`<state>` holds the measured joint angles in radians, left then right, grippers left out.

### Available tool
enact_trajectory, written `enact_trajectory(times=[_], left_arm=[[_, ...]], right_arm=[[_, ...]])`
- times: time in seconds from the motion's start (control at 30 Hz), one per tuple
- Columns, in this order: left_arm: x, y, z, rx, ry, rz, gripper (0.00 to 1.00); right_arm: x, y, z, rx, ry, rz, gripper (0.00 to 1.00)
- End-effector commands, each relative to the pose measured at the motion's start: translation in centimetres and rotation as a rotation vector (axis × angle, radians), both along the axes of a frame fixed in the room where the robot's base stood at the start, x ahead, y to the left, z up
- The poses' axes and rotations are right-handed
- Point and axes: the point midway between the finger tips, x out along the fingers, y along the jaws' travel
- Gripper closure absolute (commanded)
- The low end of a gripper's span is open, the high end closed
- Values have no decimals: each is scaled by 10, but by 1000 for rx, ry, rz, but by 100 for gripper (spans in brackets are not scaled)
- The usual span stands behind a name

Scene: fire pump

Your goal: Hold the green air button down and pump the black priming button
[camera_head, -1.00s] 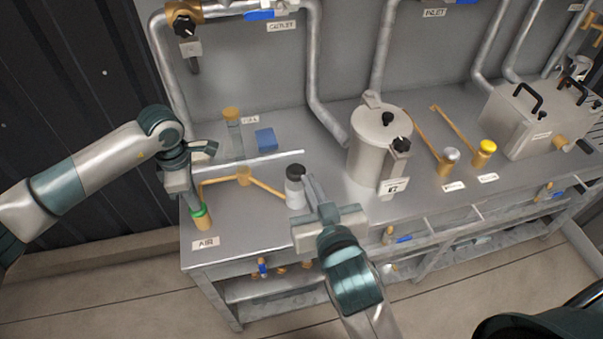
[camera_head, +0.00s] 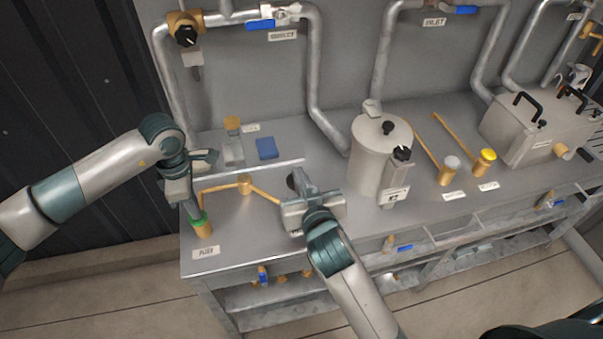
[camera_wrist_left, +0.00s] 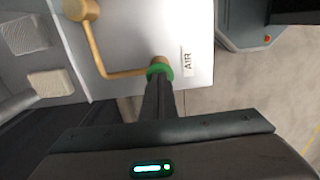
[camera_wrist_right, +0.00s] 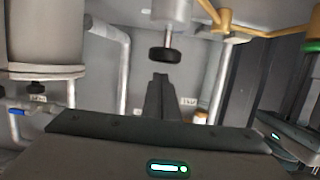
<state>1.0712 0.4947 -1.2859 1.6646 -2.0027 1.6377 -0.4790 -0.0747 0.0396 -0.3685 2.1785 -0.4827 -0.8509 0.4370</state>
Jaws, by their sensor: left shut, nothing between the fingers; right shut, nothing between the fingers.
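The green air button (camera_head: 198,219) sits on a brass post at the bench's front left corner, above the AIR label. My left gripper (camera_head: 195,205) is shut and points down, its tips at the green button. In the left wrist view the tips (camera_wrist_left: 158,80) overlap the green ring (camera_wrist_left: 161,70); how far it is pressed I cannot tell. The black priming button (camera_head: 291,182) is partly hidden behind my right gripper (camera_head: 299,177). In the right wrist view the black button (camera_wrist_right: 165,54) stands on a bare metal rod. The shut right fingertips (camera_wrist_right: 160,77) are close to it, with a small gap showing.
A brass linkage (camera_head: 244,184) runs between the two button posts. A grey cylindrical tank (camera_head: 372,158) stands right of my right gripper. A blue block (camera_head: 266,148) lies behind on the bench (camera_head: 240,240). Pipes line the back panel.

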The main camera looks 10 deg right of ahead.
Motion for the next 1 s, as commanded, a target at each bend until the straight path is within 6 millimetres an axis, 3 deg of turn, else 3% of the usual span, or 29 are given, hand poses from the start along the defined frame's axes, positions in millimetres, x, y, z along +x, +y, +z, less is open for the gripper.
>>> enact_trajectory(times=[0.2,0.57,0.83,1.0], left_arm=[[-1,0,-1,0,3,0,100],[-1,0,-1,0,2,0,100],[-1,0,-1,1,2,0,100],[-1,0,-1,1,2,0,100]], right_arm=[[0,0,-11,-1,0,0,100],[0,0,-13,0,0,0,100],[-1,0,-45,1,4,0,100],[-1,0,-50,0,3,0,100]])
